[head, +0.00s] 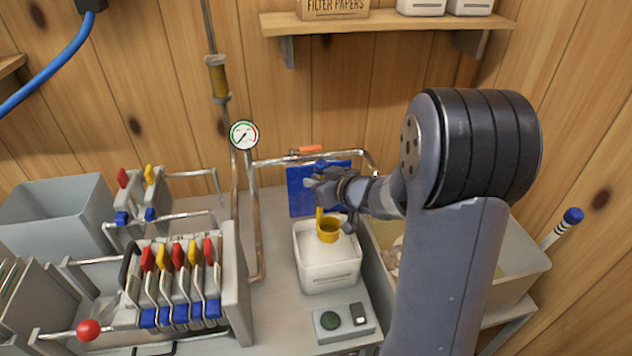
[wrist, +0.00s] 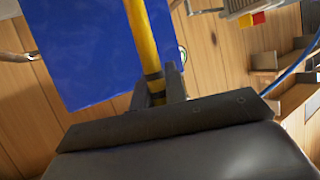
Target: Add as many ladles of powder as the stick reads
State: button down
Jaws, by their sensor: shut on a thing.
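My gripper (head: 325,192) is shut on the yellow ladle (head: 328,231), whose handle stands about upright. The ladle's bowl is at the mouth of the white powder bin (head: 330,281); I cannot tell whether it touches the powder or what it holds. In the wrist view, the yellow handle (wrist: 144,40) runs up between my jaws (wrist: 161,88); the bowl is out of that view. The stick (head: 560,228), with a blue knob and black and white bands, leans out of the grey tub (head: 532,268) at right. Its lower part is hidden.
A filter press with coloured handles (head: 180,256) and a pipe with a gauge (head: 244,135) stand left. My arm covers part of the tub.

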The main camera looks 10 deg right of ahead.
notch_tip(320, 180, down, 14)
jog(key=b, duration=1)
jog(key=shift+s+f, duration=0.15)
jog(key=shift+f, duration=0.05)
jog(key=shift+s+f, duration=0.1)
jog(key=shift+f, duration=0.15)
notch_tip(320, 180, up, 17)
jog(key=p, duration=1.6)
send_over(322, 227)
jog(key=w+a, duration=0.1)
jog(key=w, duration=0.2)
jog(key=shift+s+f, duration=0.2)
jog(key=shift+s, duration=0.05)
dwell(0.4)
